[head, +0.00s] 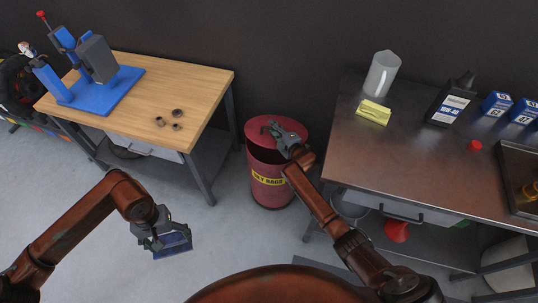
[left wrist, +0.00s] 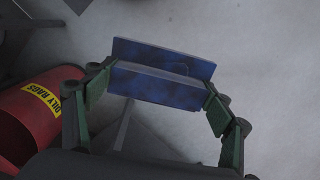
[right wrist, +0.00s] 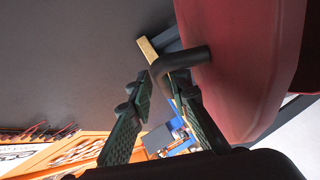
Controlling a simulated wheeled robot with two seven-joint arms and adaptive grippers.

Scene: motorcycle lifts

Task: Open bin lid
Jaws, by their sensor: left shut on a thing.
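The red bin (head: 270,190) with a yellow label stands on the floor between two tables. In the right wrist view the lid (right wrist: 240,80) is large and close, with a dark bent handle (right wrist: 185,60). My right gripper (head: 283,133) is over the lid. Its fingers (right wrist: 162,95) are apart, with the handle's end close to their tips. My left gripper (head: 162,240) is shut on a blue angled object (left wrist: 160,85), away from the bin.
A wooden workbench (head: 205,85) with a blue press stands left of the bin. A metal table (head: 400,150) with a pitcher (head: 382,75), yellow pad (head: 374,112) and blue boxes stands right. A grey bucket (head: 350,205) is below it. The floor in front is clear.

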